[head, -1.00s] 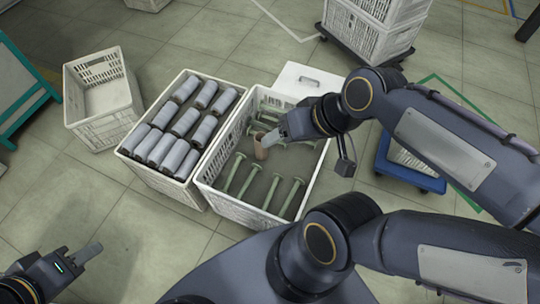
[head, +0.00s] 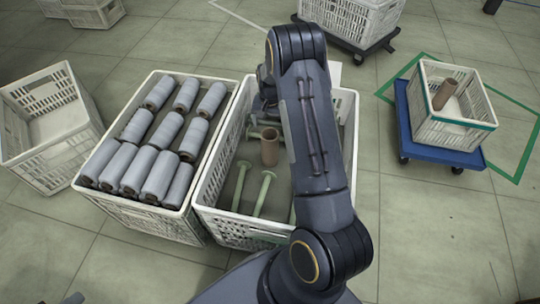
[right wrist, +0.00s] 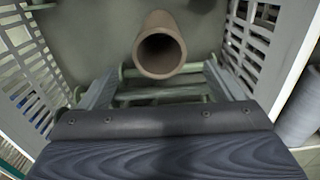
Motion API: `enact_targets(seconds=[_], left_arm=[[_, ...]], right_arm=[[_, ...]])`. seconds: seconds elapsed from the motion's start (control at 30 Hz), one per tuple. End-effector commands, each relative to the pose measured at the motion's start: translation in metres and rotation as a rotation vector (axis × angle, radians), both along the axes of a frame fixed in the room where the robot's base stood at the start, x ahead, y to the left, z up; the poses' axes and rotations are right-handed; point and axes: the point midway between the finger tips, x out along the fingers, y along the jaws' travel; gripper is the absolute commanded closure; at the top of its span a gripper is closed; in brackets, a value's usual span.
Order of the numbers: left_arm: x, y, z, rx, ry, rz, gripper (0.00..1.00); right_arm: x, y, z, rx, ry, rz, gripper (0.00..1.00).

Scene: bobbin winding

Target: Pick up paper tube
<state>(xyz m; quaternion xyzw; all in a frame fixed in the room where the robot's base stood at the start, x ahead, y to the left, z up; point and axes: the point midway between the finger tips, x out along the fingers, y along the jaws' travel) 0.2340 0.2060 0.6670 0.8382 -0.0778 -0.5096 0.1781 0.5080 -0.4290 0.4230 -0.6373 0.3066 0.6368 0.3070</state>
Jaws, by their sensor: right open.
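A brown paper tube (head: 269,152) stands upright among green bobbins (head: 264,193) in the white crate (head: 206,195) in the middle of the head view. In the right wrist view the same tube (right wrist: 160,45) shows its open end, beyond and between my fingers. My right gripper (right wrist: 160,88) is open, with a finger on each side and nothing between them. In the head view its fingers are mostly hidden by my right arm. A second brown tube (head: 445,94) leans in a small white crate on the right. Only a sliver of my left gripper (head: 75,298) shows at the bottom left edge.
A crate (head: 150,218) of grey wound bobbins (head: 147,135) stands directly left of the middle crate. An empty white crate (head: 45,155) is at far left. The small crate (head: 452,135) sits on a blue dolly (head: 415,125). The floor at front right is clear.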

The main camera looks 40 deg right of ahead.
Motion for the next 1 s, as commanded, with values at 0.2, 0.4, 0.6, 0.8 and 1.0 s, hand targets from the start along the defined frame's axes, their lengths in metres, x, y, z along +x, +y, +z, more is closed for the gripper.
enact_targets(seconds=[0.2, 0.4, 0.6, 0.8, 1.0], left_arm=[[0.0, 0.0, -0.01, 0.0, 0.0, 0.0, 0.64], [0.0, 0.0, -0.024, 0.0, 0.0, 0.0, 0.64], [0.0, 0.0, -0.038, 0.0, 0.0, 0.0, 0.64], [0.0, 0.0, -0.036, 0.0, 0.0, 0.0, 0.64], [0.0, 0.0, -0.036, 0.0, 0.0, 0.0, 0.64]], right_arm=[[0.0, 0.0, -0.026, 0.0, 0.002, 0.0, 0.13], [-0.003, 0.003, -0.049, 0.0, 0.002, 0.001, 0.13], [-0.004, 0.004, -0.075, -0.001, 0.001, 0.001, 0.13], [-0.004, 0.005, -0.076, 0.0, 0.0, 0.002, 0.13], [-0.004, 0.005, -0.075, 0.0, 0.0, 0.001, 0.33]])
